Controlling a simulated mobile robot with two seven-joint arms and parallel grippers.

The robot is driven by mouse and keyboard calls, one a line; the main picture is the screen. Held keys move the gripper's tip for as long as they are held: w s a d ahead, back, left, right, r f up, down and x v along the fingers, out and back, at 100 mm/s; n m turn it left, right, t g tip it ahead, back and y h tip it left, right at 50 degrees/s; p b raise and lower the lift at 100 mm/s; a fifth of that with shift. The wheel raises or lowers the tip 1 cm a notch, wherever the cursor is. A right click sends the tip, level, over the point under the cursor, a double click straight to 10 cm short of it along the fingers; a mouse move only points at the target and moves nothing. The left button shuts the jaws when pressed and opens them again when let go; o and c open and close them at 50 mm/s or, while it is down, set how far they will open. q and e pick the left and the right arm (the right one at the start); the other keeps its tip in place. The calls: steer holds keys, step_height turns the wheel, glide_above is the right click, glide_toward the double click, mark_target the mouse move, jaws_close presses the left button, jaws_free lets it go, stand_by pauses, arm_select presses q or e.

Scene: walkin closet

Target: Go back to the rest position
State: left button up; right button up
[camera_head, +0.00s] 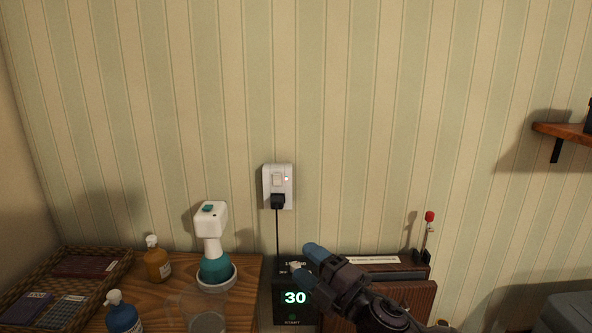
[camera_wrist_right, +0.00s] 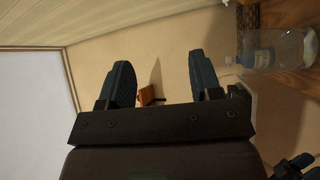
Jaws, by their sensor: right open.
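My right gripper (camera_head: 306,264) reaches in from the lower right in the head view, with blue fingertips, in front of the black device with a lit "30" (camera_head: 295,298). In the right wrist view its two fingers (camera_wrist_right: 163,82) stand wide apart with nothing held between them. I do not make out my left gripper in the head view. Dark parts sit at the lower right corner of the wrist view; I cannot tell what they are.
A wooden counter (camera_head: 150,295) at lower left bears a wicker tray (camera_head: 112,277), an amber bottle (camera_head: 157,262), a blue bottle (camera_head: 122,315), a white-and-teal dispenser (camera_head: 212,235) and a clear vessel (camera_head: 196,308). An outlet (camera_head: 284,180) with black plug is on the wall; a shelf (camera_head: 565,131) juts out right.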

steer(key=s+d+f+m+t+h, duration=0.1)
steer(key=s+d+f+m+h, duration=0.4)
steer(key=d+f+m, duration=0.3)
steer(key=s+d+f+m+t+h, duration=0.1)
steer(key=s+d+f+m+h, duration=0.3)
steer(key=d+f+m+h, duration=0.45)
steer(key=s+d+f+m+g+h, duration=0.1)
steer(key=s+d+f+m, duration=0.3)
steer(key=s, duration=0.7)
steer(key=s+d+f+m+g+h+p, duration=0.1)
steer(key=s+d+f+m+g, duration=0.2)
steer(key=s+f, duration=0.5)
steer(key=s+d+m, duration=0.1)
steer(key=s, duration=0.2)
steer(key=shift+s+d+f+g+p, duration=0.2)
steer(key=shift+s+g+p, duration=0.1)
steer(key=shift+s+g, duration=0.1)
steer(key=shift+a, duration=0.1)
steer(key=shift+c, duration=0.4)
